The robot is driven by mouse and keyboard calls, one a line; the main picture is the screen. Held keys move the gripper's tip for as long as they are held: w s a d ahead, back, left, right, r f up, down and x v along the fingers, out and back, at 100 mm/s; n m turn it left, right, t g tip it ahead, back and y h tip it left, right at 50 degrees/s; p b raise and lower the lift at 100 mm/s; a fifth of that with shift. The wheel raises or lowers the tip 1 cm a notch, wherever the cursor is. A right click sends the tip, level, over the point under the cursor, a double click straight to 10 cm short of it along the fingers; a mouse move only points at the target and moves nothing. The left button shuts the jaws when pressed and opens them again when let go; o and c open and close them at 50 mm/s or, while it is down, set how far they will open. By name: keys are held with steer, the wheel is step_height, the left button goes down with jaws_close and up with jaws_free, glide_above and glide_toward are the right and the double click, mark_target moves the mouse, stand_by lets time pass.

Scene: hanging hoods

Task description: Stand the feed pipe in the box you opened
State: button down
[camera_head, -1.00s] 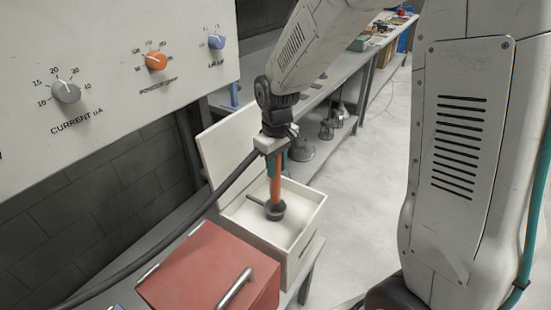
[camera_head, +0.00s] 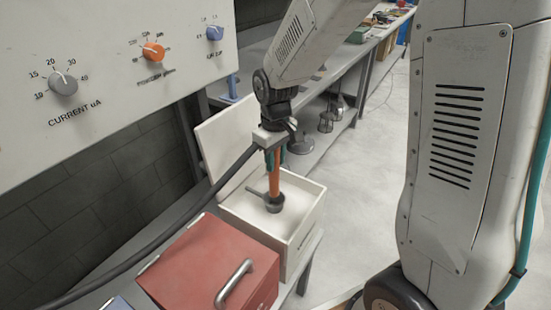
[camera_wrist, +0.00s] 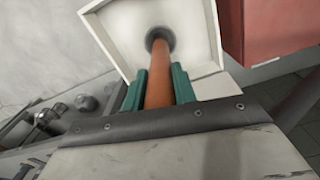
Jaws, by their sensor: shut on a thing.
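The feed pipe (camera_head: 275,180) is an orange tube with a dark grey round foot and a short side stub. My gripper (camera_head: 272,160) is shut on its upper part, and the pipe hangs nearly upright. In the wrist view the green fingers (camera_wrist: 158,88) are on both sides of the orange pipe (camera_wrist: 160,75). The open white box (camera_head: 305,235) has its lid (camera_head: 222,140) raised at the back left. The pipe's foot is over or inside the box; I cannot tell whether it touches the floor. The white box also shows in the wrist view (camera_wrist: 105,30).
A closed red box (camera_head: 205,262) with a metal handle stands just in front of the white box. A dark hose (camera_head: 150,240) runs past on the left. A panel with knobs (camera_head: 120,50) overhangs at upper left. Lamp-like hoods (camera_head: 326,120) sit under the bench behind.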

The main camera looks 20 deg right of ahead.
glide_above(275, 190)
steer(key=w, duration=0.1)
steer(key=shift+d+f, duration=0.15)
steer(key=shift+f, duration=1.2)
steer(key=shift+d+f, duration=0.15)
steer(key=shift+f, duration=1.35)
steer(key=shift+f, duration=3.25)
steer(key=c, duration=1.1)
jaws_free()
steer(key=shift+o, duration=0.2)
steer(key=shift+r, duration=0.15)
